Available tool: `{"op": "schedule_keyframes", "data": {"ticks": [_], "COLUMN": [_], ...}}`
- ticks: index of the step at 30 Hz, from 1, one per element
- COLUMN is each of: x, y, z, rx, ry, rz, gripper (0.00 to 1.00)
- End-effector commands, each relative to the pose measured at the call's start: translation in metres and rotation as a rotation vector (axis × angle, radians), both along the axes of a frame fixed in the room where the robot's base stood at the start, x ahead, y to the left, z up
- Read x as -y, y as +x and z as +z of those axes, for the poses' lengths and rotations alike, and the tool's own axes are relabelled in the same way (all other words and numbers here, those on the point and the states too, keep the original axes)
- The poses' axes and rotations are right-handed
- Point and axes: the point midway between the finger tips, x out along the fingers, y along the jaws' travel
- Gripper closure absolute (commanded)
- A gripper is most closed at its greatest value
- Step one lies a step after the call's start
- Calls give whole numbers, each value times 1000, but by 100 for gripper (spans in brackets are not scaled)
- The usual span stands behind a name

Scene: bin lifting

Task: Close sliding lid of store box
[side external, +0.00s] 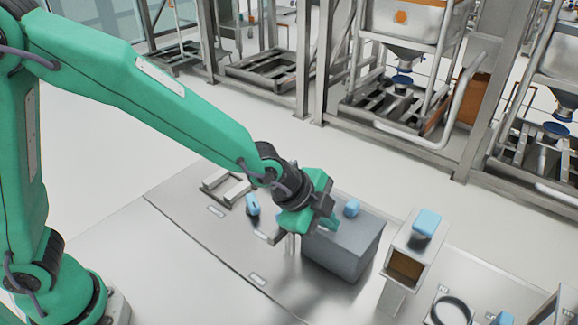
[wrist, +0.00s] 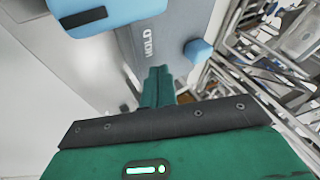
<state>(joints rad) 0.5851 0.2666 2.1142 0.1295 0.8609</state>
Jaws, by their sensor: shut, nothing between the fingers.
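A grey box (side external: 345,250) stands right of centre in the side view, with a blue knob (side external: 351,207) on its top. My gripper (side external: 328,221) is shut and empty, at the box's left upper edge and left of the knob. The wrist view shows its green fingers (wrist: 158,86) together. Contact with the box is unclear.
A raised chute-like box (side external: 408,262) with a blue block on top and a brown opening stands at right. A blue piece (side external: 252,204) and a metal frame (side external: 228,188) are at left. A black ring (side external: 451,310) lies at lower right. The front-left table is clear.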

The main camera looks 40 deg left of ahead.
Motion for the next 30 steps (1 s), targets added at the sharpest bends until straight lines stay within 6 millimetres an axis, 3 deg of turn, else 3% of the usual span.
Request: {"op": "schedule_keyframes", "data": {"ticks": [18,30], "x": [-27,-36], "y": [-33,-44], "z": [59,78], "rx": [6,5], "ry": [2,5], "rz": [4,4], "gripper": [100,100]}}
